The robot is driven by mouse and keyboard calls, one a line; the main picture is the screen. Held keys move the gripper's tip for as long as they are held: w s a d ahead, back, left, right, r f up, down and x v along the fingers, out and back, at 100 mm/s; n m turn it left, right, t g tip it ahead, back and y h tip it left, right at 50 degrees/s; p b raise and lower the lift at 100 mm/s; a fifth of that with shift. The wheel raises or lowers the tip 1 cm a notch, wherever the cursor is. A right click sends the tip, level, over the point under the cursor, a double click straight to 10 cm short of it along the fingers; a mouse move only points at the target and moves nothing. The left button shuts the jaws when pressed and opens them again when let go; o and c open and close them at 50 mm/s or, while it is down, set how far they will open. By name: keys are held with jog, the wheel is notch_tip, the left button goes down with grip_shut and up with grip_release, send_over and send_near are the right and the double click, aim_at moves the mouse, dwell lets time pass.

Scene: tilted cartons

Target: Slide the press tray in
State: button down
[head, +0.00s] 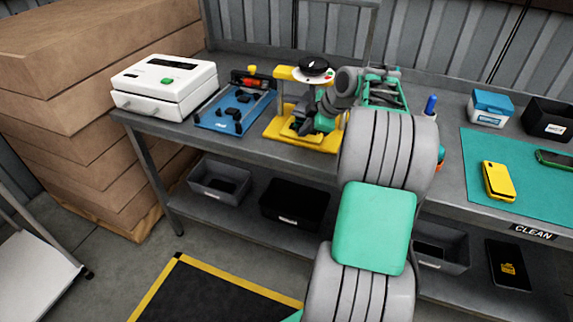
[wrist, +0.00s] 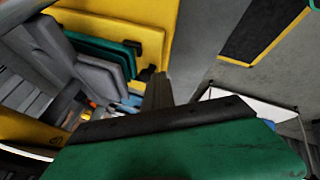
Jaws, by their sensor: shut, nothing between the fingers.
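The yellow press (head: 290,73) stands on the grey workbench, with a round black knob on a white-and-red disc at its top. Its yellow base (head: 272,133) sticks out toward the bench's front edge; my gripper partly hides it, and I cannot tell how far the tray is in. My gripper (head: 304,124) is low at the front of the press, shut and empty. In the wrist view its dark fingers (wrist: 157,88) are together, close to a yellow plate (wrist: 125,28) with green and grey layers beside it. I cannot tell whether they touch.
A blue fixture (head: 225,118) and a white machine (head: 165,84) stand left of the press. At right lie a green mat (head: 480,150) with a yellow phone (head: 498,181), and a blue-and-white box (head: 490,108). Dark bins (head: 295,205) sit on the shelf below; stacked cartons (head: 90,110) stand far left.

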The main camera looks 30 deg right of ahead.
jog(key=shift+d+r, duration=0.2)
jog(key=shift+d, duration=0.05)
